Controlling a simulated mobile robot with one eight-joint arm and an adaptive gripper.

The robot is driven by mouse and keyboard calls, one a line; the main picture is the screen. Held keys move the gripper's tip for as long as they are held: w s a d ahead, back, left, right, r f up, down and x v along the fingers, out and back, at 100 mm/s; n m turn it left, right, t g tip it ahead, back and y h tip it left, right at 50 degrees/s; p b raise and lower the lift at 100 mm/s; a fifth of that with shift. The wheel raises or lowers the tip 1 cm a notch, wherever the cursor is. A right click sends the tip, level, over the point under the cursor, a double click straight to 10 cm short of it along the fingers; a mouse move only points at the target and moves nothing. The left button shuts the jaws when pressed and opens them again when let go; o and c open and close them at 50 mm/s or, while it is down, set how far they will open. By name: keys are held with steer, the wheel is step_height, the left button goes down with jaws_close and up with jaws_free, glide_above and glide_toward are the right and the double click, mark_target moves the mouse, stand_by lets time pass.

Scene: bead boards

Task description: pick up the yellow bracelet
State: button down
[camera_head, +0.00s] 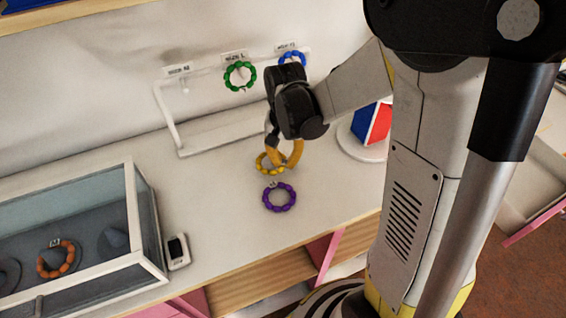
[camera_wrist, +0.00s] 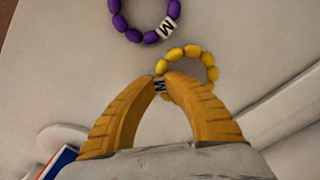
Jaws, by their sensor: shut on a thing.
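The yellow bracelet (camera_head: 268,167) is at the white counter in the head view, just beyond the purple bracelet. In the wrist view the yellow bracelet (camera_wrist: 192,50) is a ring of yellow beads with a white letter bead between my fingertips. My gripper (camera_head: 278,163) has orange fingers pointing down at the bracelet. In the wrist view my gripper (camera_wrist: 166,82) is shut on the bracelet's near edge, by the letter bead. The fingertips hide part of the ring. I cannot tell whether the bracelet touches the counter or is slightly raised.
A purple bracelet (camera_head: 279,197) lies close by on the counter (camera_head: 225,200). A white rack (camera_head: 165,118) behind holds a green bracelet (camera_head: 240,76) and a blue one (camera_head: 292,58). A glass case (camera_head: 135,215) with an orange bracelet (camera_head: 55,259) stands left. A red-blue object (camera_head: 372,124) stands right.

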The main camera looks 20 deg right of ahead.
steer(key=r, duration=0.1)
steer(key=s+r+p, duration=0.1)
steer(key=r, duration=0.1)
steer(key=shift+d+r, duration=0.1)
steer(key=shift+d, duration=0.05)
steer(key=s+d+r+p, duration=0.3)
steer(key=s+r, duration=0.3)
steer(key=s, duration=0.4)
steer(key=shift+s+p, duration=0.15)
steer(key=shift+p, duration=0.4)
